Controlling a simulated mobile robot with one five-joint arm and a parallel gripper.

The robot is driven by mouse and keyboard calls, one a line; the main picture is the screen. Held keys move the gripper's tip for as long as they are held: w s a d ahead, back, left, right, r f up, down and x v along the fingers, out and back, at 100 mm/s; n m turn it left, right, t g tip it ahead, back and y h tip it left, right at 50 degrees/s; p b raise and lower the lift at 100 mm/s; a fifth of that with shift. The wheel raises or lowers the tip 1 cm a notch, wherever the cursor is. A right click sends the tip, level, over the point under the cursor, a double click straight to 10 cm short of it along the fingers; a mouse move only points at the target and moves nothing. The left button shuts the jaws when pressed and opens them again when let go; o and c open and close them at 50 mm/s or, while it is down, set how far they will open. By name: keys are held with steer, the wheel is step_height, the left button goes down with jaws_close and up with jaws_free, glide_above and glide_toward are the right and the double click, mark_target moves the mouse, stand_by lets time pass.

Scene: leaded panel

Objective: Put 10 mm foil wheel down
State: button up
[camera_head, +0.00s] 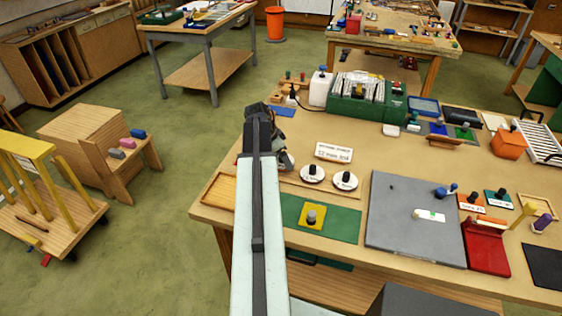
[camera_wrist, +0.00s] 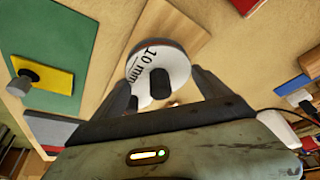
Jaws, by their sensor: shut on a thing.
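The 10 mm foil wheel (camera_wrist: 172,62), a white disc marked "10 mm" with a dark knob, sits between the fingers of my gripper (camera_wrist: 163,88) in the wrist view. My gripper is shut on it. A pale wooden board (camera_wrist: 188,22) lies behind the wheel. In the head view my gripper (camera_head: 284,160) is at the left side of the bench, mostly behind my arm, and hides most of the held wheel. Two other white wheels with black knobs, one (camera_head: 312,173) and another (camera_head: 344,180), stand just right of it. I cannot tell whether the held wheel touches the board.
A white label card (camera_head: 333,152) stands behind the wheels. A grey board (camera_head: 400,225) lies to the right.

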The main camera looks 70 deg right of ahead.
mark_target(280, 161)
steer(key=shift+w+d, duration=0.25)
steer(key=f+b, duration=0.4)
steer(key=shift+w+d, duration=0.15)
steer(key=shift+w, duration=0.1)
steer(key=shift+r, duration=0.15)
steer(key=o, duration=1.1)
steer(key=shift+r+p, duration=0.3)
steer(key=shift+p, duration=0.15)
steer(key=p+v, duration=1)
steer(key=v, duration=0.1)
steer(key=shift+w+a+r+p, duration=0.15)
steer(key=shift+a+r+p, duration=0.05)
steer(key=shift+p, duration=0.1)
